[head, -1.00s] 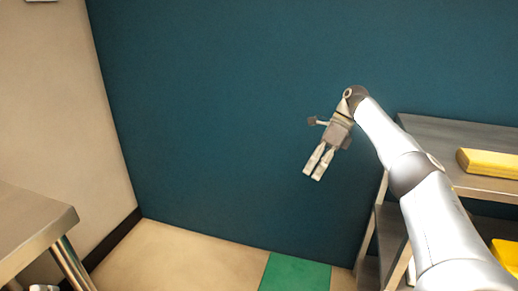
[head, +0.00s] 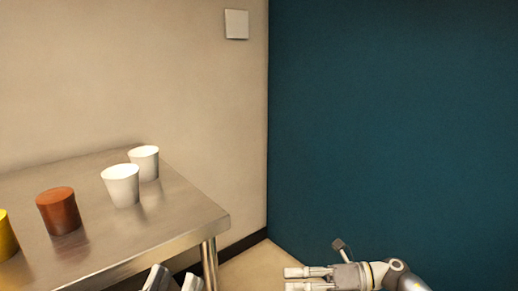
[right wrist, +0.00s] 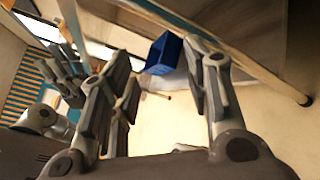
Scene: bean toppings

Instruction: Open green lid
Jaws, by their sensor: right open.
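No green lid shows in either view now. On the metal table (head: 150,235) at left in the head view stand a yellow container (head: 5,238), cut by the left edge, an orange-brown container (head: 59,211) and two white cups, a nearer one (head: 121,186) and a farther one (head: 145,163). My left gripper (head: 175,280) shows only its fingertips at the bottom edge, apart, in front of the table. My right gripper (head: 288,279) is low in the head view, right of the table, pointing left, open and empty. Its spread fingers fill the right wrist view (right wrist: 165,85).
The table's corner and leg (head: 209,262) stand between my two grippers in the head view. A white plate (head: 236,24) is on the beige wall, which meets a dark teal wall. A blue box (right wrist: 165,53) shows in the right wrist view, beyond the fingers.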

